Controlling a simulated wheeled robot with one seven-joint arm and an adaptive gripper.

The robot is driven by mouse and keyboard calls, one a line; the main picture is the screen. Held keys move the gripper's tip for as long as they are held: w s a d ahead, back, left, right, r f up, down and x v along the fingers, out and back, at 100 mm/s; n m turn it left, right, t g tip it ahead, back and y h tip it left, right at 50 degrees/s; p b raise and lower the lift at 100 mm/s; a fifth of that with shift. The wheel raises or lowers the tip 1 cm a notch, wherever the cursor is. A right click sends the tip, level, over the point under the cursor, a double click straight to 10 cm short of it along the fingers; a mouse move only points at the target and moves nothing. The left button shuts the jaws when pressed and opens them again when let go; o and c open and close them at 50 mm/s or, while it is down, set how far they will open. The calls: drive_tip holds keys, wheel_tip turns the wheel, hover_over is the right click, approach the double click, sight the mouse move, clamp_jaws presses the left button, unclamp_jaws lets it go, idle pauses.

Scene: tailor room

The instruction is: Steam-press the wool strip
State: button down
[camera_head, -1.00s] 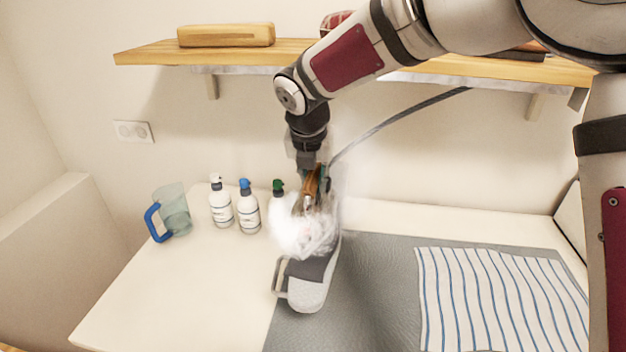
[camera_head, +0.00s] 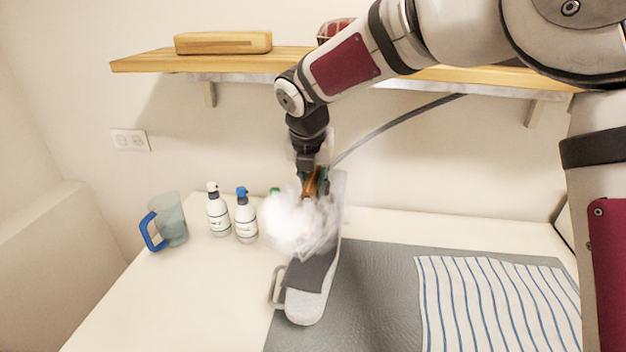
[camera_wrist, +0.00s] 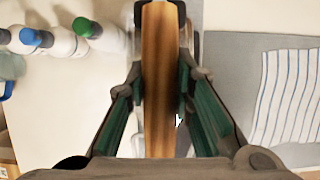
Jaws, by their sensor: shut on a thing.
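My gripper (camera_head: 311,180) is shut on the brown wooden handle of the iron (camera_wrist: 160,80), one green-lined finger on each side in the wrist view. A white cloud of steam (camera_head: 292,222) hides the iron's lower body in the head view. Below it lies a narrow light-grey pressing board (camera_head: 304,308) with a dark grey wool strip (camera_head: 311,274) along its top. The strip's far part is hidden by the steam and gripper. I cannot tell whether the iron touches the strip.
Two white bottles, one white-capped (camera_head: 218,212) and one blue-capped (camera_head: 245,216), and a clear jug (camera_head: 171,220) stand at the left. A green-capped bottle is mostly hidden by steam. A striped cloth (camera_head: 490,300) lies on the grey mat (camera_head: 375,290). A shelf (camera_head: 150,62) runs above.

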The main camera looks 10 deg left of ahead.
drive_tip(key=shift+d+r, duration=0.1)
drive_tip(key=shift+r, duration=0.05)
drive_tip(key=shift+w+d+p, duration=0.1)
drive_tip(key=shift+d+p, duration=0.35)
drive_tip(key=shift+d, duration=0.95)
wheel_tip(320, 180, up, 7)
drive_tip(key=p, duration=0.2)
idle(0.8)
